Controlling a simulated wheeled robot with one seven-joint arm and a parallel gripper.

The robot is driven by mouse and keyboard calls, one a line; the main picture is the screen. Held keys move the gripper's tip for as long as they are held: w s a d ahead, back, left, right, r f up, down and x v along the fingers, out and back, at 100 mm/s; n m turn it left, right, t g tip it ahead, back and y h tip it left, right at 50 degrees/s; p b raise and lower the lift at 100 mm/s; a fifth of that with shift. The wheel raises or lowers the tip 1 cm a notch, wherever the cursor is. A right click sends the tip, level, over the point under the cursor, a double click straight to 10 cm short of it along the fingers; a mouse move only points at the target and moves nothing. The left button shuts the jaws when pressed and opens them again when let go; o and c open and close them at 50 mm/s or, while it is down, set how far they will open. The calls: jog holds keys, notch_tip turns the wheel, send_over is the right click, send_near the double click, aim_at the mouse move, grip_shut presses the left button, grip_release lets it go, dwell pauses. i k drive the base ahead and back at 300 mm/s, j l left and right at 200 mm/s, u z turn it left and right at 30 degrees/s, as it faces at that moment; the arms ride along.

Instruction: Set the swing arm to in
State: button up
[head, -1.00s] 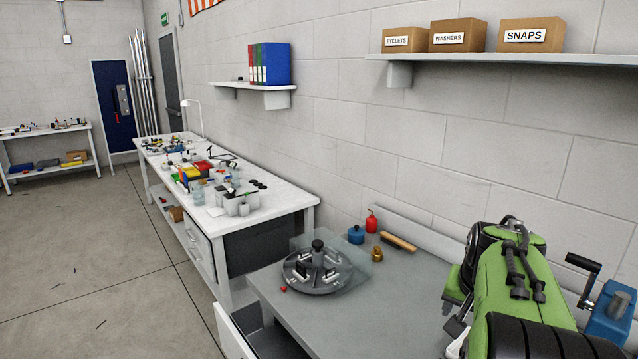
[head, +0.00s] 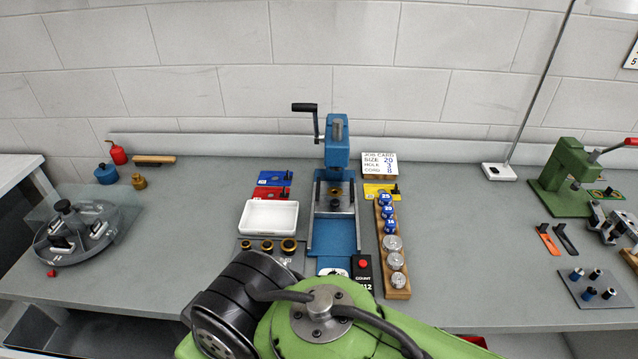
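I cannot pick out a part that is clearly the swing arm. A blue press (head: 337,150) with a black crank handle stands at the middle of the bench, its blue base plate (head: 334,237) running toward me. A thin grey pole (head: 540,85) rises, leaning right, from a white base (head: 497,172) at the back right. A green lever press (head: 562,178) with a red-tipped handle stands at the far right. My green and black arm fills the bottom middle, in front of the blue press. My gripper is not in view.
The grey bench (head: 450,230) has bare stretches left and right of the blue press. A round grey fixture (head: 85,232) with a clear guard is at left. A white tray (head: 269,217), a wooden block of cylinders (head: 394,250) and a count box (head: 362,266) flank the base plate.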

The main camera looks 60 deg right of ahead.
aim_at(597, 222)
jog(key=z, duration=4.05)
